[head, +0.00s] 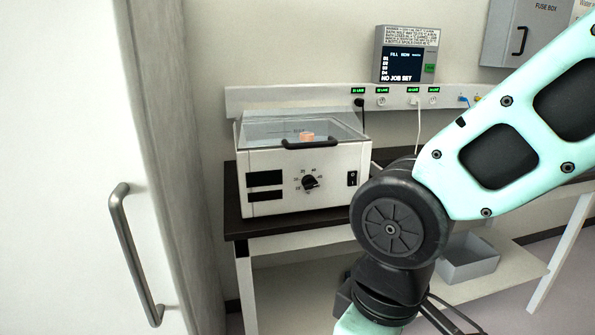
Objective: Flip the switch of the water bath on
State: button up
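The water bath (279,198) is a white box with a clear lid and a dark lid handle, standing on a dark bench top. The lid looks closed, and a small orange item shows through it. Its front has a black dial (310,182), two dark display panels at the left, and a small black rocker switch (352,178) at the right. Both displays are dark. The switch's position is too small to tell. My arm fills the right side of the picture, its dark joint just right of the water bath. My gripper is out of view.
A white door with a grey handle (135,255) stands close at the left. The dark bench (290,224) has a lower shelf with a grey bin (468,258). A wall panel (405,55) reads "NO JOB SET", above a socket strip (290,96). A fuse box (526,30) hangs upper right.

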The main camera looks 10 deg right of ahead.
aim_at(351, 176)
jog(key=z, duration=0.3)
jog(key=i+j+z, duration=0.15)
jog(key=j+z, duration=0.25)
jog(key=i+j+z, duration=0.15)
jog(key=z, duration=0.3)
jog(key=j, duration=0.1)
